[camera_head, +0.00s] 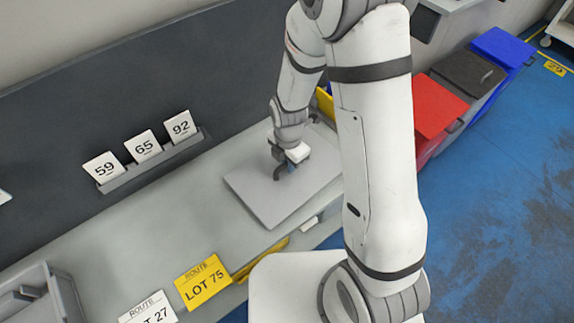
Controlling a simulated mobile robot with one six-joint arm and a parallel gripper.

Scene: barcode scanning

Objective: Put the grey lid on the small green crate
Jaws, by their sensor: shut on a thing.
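The grey lid (262,199) is a flat, light grey rectangular panel at the worktop, left of my large arm link. My gripper (284,170) points down at the middle of the lid and is shut on it, at what looks like a small raised grip. The fingers hide most of that grip. I cannot tell whether the lid rests on something or hangs just above the worktop. The small green crate does not show; it may be hidden under the lid or behind my arm.
A yellow bin (325,101) is partly hidden behind my arm. Red (436,104), black (468,75) and blue (502,46) lidded bins stand at the right. A number-card rack (155,162) lies left of the lid. A grey tray (62,292) is at lower left. The worktop (175,225) between is clear.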

